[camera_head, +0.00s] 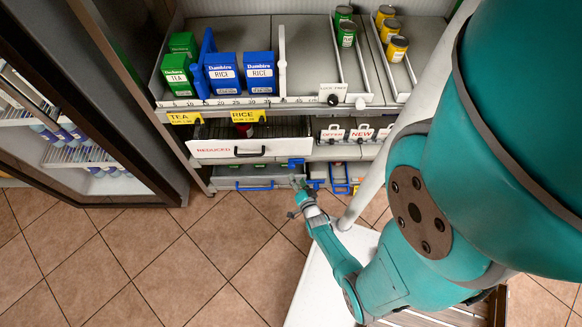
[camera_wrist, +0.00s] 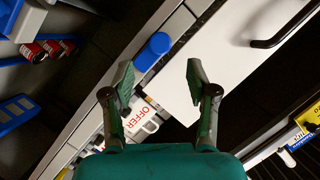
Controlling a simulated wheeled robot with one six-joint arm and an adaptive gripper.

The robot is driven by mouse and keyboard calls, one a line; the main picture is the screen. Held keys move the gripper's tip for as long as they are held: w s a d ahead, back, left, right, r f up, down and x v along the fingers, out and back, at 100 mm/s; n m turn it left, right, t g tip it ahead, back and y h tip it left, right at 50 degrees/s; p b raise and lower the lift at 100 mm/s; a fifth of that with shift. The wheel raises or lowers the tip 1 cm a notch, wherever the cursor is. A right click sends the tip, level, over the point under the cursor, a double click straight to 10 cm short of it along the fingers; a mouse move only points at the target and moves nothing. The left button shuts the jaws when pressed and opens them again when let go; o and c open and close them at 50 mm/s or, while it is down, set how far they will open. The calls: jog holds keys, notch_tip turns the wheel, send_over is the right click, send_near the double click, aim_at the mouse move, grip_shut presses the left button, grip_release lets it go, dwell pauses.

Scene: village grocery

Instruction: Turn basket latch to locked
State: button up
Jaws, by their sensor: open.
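A blue part that looks like the basket latch (camera_wrist: 154,50) sits on a pale shelf rail in the wrist view, just past my fingertips and roughly in line with the gap between them. It also shows as a small blue piece (camera_head: 295,163) under the right end of the REDUCED drawer in the head view. My gripper (camera_wrist: 157,80) is open and empty, with one finger on each side of the gap and no visible contact with the latch. In the head view my gripper (camera_head: 298,188) is in front of the low shelf. The latch's exact position, locked or not, I cannot tell.
The REDUCED drawer (camera_head: 255,149) has a black handle. Below it is a grey basket (camera_head: 228,182) with a blue handle. Price cards, including OFFER (camera_wrist: 138,121), hang close by. A dark-framed glass cooler (camera_head: 85,120) stands left. The tiled floor (camera_head: 170,260) in front is clear.

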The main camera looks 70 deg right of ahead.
aim_at(292, 168)
jog(key=shift+x, duration=4.15)
